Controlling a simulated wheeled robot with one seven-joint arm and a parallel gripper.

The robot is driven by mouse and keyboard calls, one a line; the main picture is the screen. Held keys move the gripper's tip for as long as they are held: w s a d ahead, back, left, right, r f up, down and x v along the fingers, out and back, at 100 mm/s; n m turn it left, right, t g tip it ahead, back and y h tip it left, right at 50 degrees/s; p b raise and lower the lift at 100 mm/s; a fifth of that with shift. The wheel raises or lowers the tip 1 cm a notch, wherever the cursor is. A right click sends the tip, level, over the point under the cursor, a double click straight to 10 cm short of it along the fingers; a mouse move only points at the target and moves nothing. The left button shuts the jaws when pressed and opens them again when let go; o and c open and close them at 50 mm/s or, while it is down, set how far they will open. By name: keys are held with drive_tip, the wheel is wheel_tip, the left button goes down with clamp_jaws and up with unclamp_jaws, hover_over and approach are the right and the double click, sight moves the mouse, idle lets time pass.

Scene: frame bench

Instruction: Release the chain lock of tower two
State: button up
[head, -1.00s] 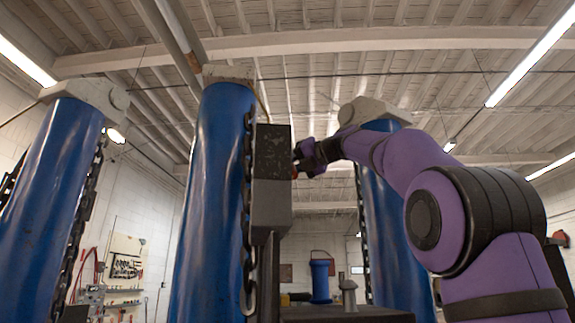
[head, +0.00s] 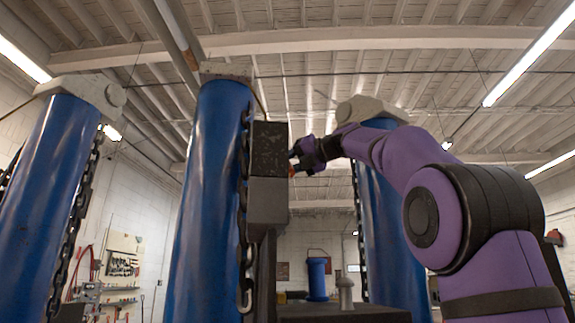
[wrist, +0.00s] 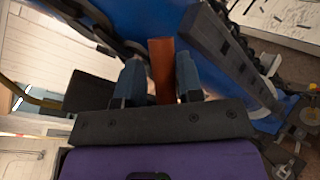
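Tower two seems to be the blue column (head: 210,200) in the middle of the head view, with a dark chain (head: 246,210) down its right side. A dark grey lock box (head: 267,185) sits beside that chain. My gripper (head: 293,162) is at the box's upper right side. In the wrist view, an orange-brown lever (wrist: 161,70) stands between the two fingers of my gripper (wrist: 160,75), close to both. A bit of orange (head: 291,171) shows at the fingertips in the head view. I cannot tell whether the fingers press on the lever.
A second blue column (head: 50,200) with a chain stands at the left. A third blue column (head: 390,235) stands behind my arm at the right. A dark bench top (head: 340,313) with a blue spool-shaped item (head: 317,280) lies low between the columns.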

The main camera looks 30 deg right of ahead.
drive_tip(key=v, duration=1)
idle(0.3)
